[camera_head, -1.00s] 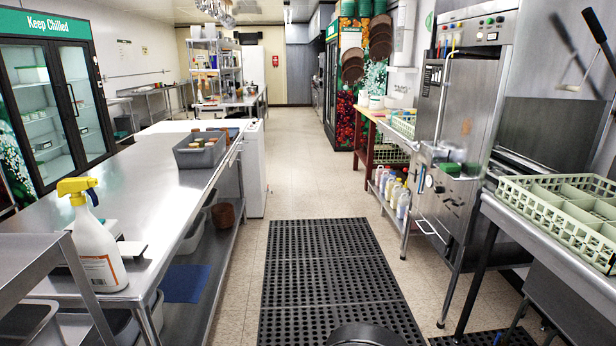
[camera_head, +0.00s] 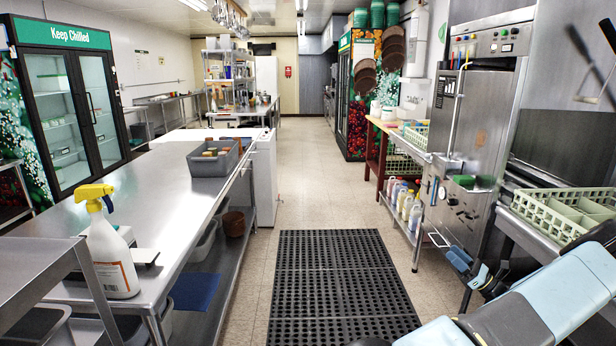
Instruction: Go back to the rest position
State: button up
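My arm comes in at the lower right of the head view, its pale blue and grey links running in front of the right-hand counter. Its far end, a small dark and blue part that looks like my gripper (camera_head: 468,266), is in front of the lower part of the steel dish machine (camera_head: 480,130). The fingers are small and seen at an angle, so I cannot tell whether they are open or shut. I make out no object held there.
A steel counter (camera_head: 145,215) on the left holds a spray bottle (camera_head: 110,255) and a grey bin (camera_head: 213,162). A black floor mat (camera_head: 335,285) lies in the clear aisle. A green dish rack (camera_head: 560,212) sits at right. Several bottles stand on a low shelf (camera_head: 408,226).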

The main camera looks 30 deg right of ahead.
jog(key=w+a+r+n+g+y, duration=0.5)
jog(key=w+a, duration=0.2)
jog(key=w, duration=0.2)
jog(key=w+a+r+n+g, duration=0.4)
jog(key=a+g, duration=0.1)
jog(key=a, duration=0.5)
jog(key=w+a+r+n+g+h, duration=0.1)
jog(key=w+a+r+n+g, duration=0.3)
jog(key=a, duration=0.5)
jog(key=w+a+r+n+g, duration=0.3)
jog(key=a+r+g, duration=0.2)
jog(key=a, duration=0.5)
jog(key=s+a+r+n+g+h, duration=0.2)
jog(key=s+a+r+n+h, duration=0.15)
jog(key=a, duration=0.55)
jog(key=s+a+r+n+g+h, duration=0.1)
jog(key=s+a+r+n+h, duration=0.3)
jog(key=a, duration=0.4)
jog(key=s+a+r+n+t+h, duration=0.1)
jog(key=s+a+r+n+t, duration=0.1)
jog(key=s, duration=0.5)
jog(key=s+a+r+n+t+h, duration=0.2)
jog(key=s+a+r+n, duration=0.3)
jog(key=s+a+n, duration=0.1)
jog(key=shift+s+a+r+n+t, duration=0.2)
jog(key=shift+s+a+n+t, duration=0.2)
jog(key=shift+s+n, duration=0.4)
jog(key=shift+w+h, duration=0.15)
jog(key=shift+h, duration=0.1)
